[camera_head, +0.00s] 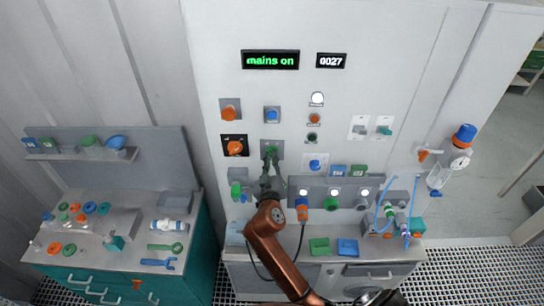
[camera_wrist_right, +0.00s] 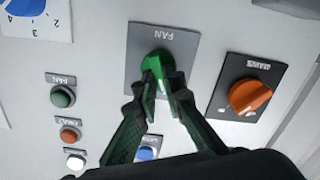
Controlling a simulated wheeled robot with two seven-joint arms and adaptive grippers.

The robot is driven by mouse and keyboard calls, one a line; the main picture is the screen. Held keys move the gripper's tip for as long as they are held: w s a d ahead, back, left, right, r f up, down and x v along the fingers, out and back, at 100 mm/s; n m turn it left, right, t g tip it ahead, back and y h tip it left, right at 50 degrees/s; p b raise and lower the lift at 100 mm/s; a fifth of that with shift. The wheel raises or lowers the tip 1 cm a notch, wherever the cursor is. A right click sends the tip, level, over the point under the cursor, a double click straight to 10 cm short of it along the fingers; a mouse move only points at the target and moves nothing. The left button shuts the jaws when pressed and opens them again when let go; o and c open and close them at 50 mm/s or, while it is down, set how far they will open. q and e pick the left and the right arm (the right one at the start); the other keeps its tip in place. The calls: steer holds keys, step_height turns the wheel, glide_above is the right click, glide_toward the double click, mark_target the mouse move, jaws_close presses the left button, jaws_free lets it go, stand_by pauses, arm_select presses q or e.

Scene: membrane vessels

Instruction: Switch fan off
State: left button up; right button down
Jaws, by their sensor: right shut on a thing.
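The fan switch is a green knob (camera_wrist_right: 156,64) on a grey plate (camera_wrist_right: 140,46) marked FAN, shown upside down in the right wrist view. In the head view the knob (camera_head: 271,149) is on the white wall panel, mostly covered by my gripper. My right gripper (camera_wrist_right: 166,82) is shut on the knob, one dark green finger on each side. It also shows in the head view (camera_head: 270,158). A dark green lamp (camera_wrist_right: 63,97) marked FAN is at the left in the wrist view. My left gripper is not in view.
An orange mains knob (camera_wrist_right: 250,95) is right of the fan switch in the wrist view. A blue button (camera_head: 272,115) is above it in the head view. The display (camera_head: 270,60) reads "mains on". A bench with tools (camera_head: 120,235) stands left.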

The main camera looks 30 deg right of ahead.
steer(key=shift+n, duration=0.5)
steer(key=c, duration=2.3)
jaws_free()
steer(key=shift+a, duration=0.1)
steer(key=v, duration=0.7)
steer(key=shift+s, duration=0.3)
